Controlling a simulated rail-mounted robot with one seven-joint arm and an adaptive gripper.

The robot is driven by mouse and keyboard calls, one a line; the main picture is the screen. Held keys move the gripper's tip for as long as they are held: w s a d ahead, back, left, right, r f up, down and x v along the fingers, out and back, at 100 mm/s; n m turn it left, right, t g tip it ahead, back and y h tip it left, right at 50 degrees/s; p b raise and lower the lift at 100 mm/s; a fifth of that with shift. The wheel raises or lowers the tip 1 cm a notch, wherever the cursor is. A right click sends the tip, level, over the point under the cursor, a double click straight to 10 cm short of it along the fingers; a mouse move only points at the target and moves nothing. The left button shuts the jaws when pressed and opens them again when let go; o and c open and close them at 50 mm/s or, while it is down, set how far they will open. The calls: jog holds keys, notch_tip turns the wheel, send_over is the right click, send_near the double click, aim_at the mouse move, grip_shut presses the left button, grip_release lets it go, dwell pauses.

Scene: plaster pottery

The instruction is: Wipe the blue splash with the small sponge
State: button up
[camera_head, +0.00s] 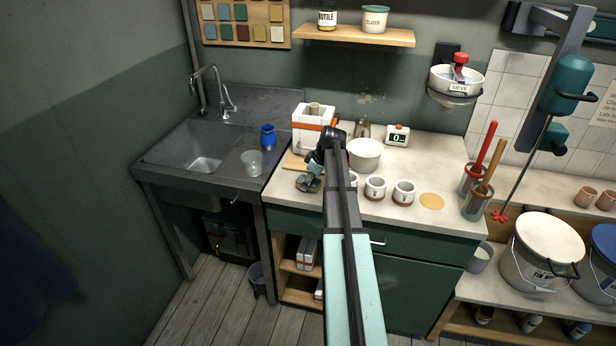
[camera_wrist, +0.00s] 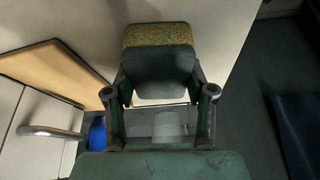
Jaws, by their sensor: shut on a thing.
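My gripper (camera_head: 314,172) is above the left front part of the white countertop, next to the sink. In the wrist view, my gripper (camera_wrist: 158,75) is shut on a small sponge (camera_wrist: 158,34) with a yellow-green face and a grey-green body. The sponge also shows at the gripper's tip in the head view (camera_head: 307,184), near the counter's front edge. I cannot tell whether it touches the counter. I cannot make out the blue splash in either view; my arm covers part of the counter.
A wooden board (camera_head: 294,161) lies left of my gripper. A white and orange box (camera_head: 313,126), a white bowl (camera_head: 364,154) and small white pots (camera_head: 375,188) stand nearby. A blue jug (camera_head: 268,136) and a clear cup (camera_head: 251,163) stand by the sink (camera_head: 190,150).

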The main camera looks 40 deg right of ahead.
jog(key=shift+s, duration=0.15)
jog(key=shift+w+d, duration=0.6)
jog(key=shift+w, duration=0.05)
jog(key=shift+w+d, duration=0.45)
jog(key=shift+d, duration=0.15)
jog(key=shift+w+d+r+p, duration=0.15)
jog(key=shift+r+p, duration=0.2)
jog(key=shift+r, duration=0.8)
jog(key=shift+d+r+p, duration=0.1)
jog(key=shift+r+p, duration=0.25)
jog(key=shift+r, duration=0.8)
notch_tip(320, 180, up, 4)
jog(key=shift+f+p, duration=0.25)
jog(key=shift+p, duration=0.35)
jog(key=shift+f, duration=0.1)
